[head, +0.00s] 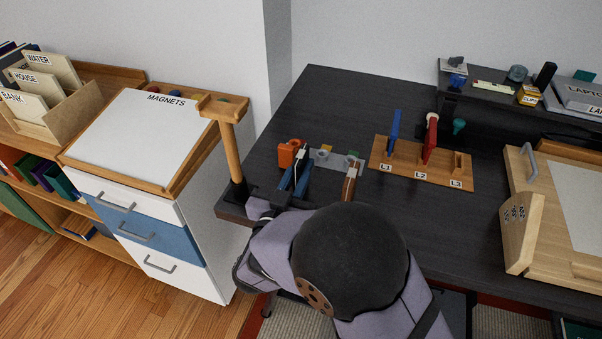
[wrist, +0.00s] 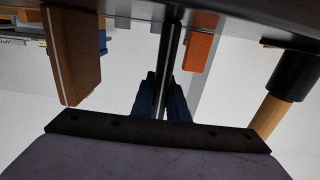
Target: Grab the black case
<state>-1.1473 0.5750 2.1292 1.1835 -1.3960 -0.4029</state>
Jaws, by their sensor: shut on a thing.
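The black case (wrist: 168,60) is a thin dark slab with a pale edge, seen nearly edge-on in the wrist view. My gripper (wrist: 165,88) has its blue fingers shut on it, one on each side. In the head view, my gripper (head: 294,178) is at the left part of the dark desk, and the case (head: 300,154) shows only as a narrow pale-edged strip between the fingers. My arm hides much of the area below it. I cannot tell whether the case is clear of the desk.
An orange object (head: 288,152) stands close left of the case, and a brown upright case (head: 350,184) stands to the right. A grey holder (head: 337,160) lies behind. A wooden post (head: 230,150) rises at the desk's left corner. A lever board (head: 420,166) stands further right.

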